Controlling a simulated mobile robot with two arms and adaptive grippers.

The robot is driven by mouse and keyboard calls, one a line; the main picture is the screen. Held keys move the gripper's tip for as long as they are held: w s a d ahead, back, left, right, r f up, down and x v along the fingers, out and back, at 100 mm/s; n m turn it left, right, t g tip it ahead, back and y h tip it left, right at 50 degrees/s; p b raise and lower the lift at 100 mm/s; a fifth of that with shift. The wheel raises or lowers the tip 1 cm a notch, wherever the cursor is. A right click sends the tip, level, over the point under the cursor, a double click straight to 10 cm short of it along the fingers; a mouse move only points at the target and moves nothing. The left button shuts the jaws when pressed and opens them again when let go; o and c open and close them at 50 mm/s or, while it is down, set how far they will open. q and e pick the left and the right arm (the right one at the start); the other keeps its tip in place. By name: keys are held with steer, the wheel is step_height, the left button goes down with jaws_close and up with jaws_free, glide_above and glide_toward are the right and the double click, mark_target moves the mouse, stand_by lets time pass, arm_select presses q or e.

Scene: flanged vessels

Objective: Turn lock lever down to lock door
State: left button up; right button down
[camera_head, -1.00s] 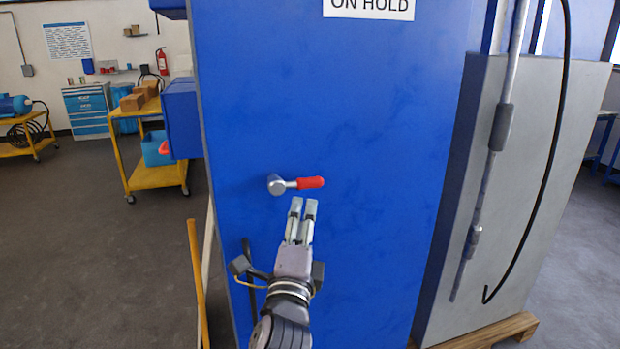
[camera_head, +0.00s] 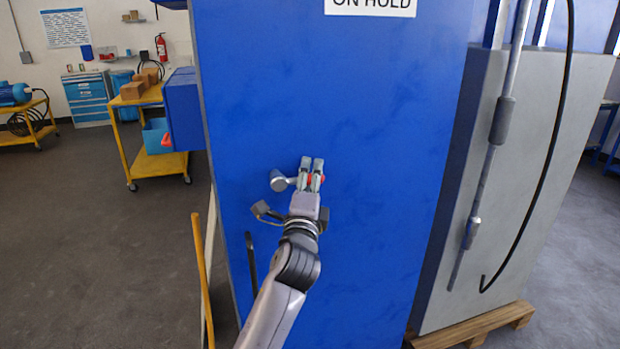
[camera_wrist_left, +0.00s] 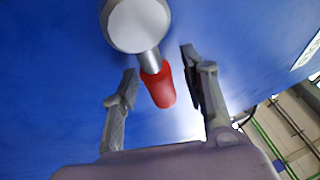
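The lock lever (camera_head: 280,182) sits on the blue door (camera_head: 390,130). It has a round grey hub and a red handle, which points to the right in the head view. My left gripper (camera_head: 312,164) is at the handle, its fingers covering most of the red part. In the left wrist view, the red handle (camera_wrist_left: 158,86) lies between the two spread fingers of the left gripper (camera_wrist_left: 160,80), with a gap visible on both sides. The hub (camera_wrist_left: 138,24) is beyond the fingertips. My right gripper is not in view.
A blue box (camera_head: 183,108) juts out at the door's left side. A yellow post (camera_head: 203,270) stands at the lower left. A grey panel (camera_head: 525,180) with a metal rod and black hose is on the right. The door face around the lever is clear.

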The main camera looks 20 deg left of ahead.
arm_select(q)
jaws_close()
stand_by(0.3)
stand_by(0.4)
